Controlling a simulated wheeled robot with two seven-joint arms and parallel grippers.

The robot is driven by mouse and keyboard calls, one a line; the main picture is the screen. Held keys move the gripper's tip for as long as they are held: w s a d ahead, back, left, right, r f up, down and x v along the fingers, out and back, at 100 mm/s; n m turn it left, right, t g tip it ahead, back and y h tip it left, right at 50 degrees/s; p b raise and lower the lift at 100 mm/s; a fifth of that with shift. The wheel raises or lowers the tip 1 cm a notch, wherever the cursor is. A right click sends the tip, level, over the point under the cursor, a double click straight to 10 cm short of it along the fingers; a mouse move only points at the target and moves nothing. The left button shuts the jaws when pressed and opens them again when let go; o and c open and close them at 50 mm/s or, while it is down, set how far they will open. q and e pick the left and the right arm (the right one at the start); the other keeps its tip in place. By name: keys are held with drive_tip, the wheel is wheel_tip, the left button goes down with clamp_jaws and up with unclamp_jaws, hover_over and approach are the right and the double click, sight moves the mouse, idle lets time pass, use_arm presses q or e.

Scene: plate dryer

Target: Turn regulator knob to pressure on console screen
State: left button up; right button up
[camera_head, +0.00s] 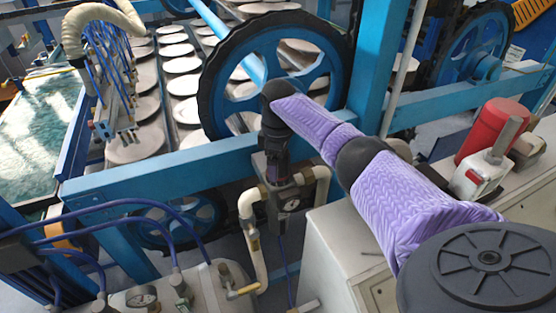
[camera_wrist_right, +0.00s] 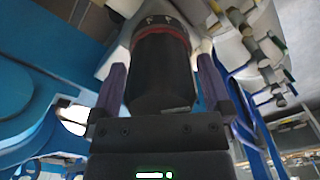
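The regulator (camera_head: 286,190) with a small round gauge (camera_head: 291,205) stands in the middle of the head view, below the blue beam. Its black knob (camera_wrist_right: 160,72), with a red ring and marks behind it, fills the middle of the right wrist view. My right gripper (camera_head: 276,150) points down over the regulator from above. In the right wrist view its two purple fingers stand on either side of the knob, very close to it. I cannot tell whether they press on it. My left gripper is not in view. No console screen can be made out.
A blue beam (camera_head: 170,169) and a large blue wheel with a black tyre (camera_head: 215,85) are close behind the right gripper. Cream pipes (camera_head: 247,205) flank the regulator. A grey box (camera_head: 330,255) stands under my right arm. Blue hoses (camera_head: 130,203) and another gauge (camera_head: 141,298) are at lower left.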

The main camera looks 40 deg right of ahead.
drive_tip(key=c, duration=1)
drive_tip(key=shift+r+m+p, duration=0.25)
drive_tip(key=shift+m+p, duration=0.35)
drive_tip(key=shift+p, duration=0.35)
drive_tip(key=shift+m+p, duration=0.7)
drive_tip(key=shift+w+f+m+p, duration=0.1)
drive_tip(key=shift+m+p, duration=0.85)
drive_tip(key=shift+m, duration=0.85)
drive_tip(key=shift+d, duration=0.1)
drive_tip(key=o, duration=1.1)
drive_tip(key=shift+f, duration=0.1)
wheel_tip(320, 180, up, 10)
drive_tip(key=shift+p, duration=0.8)
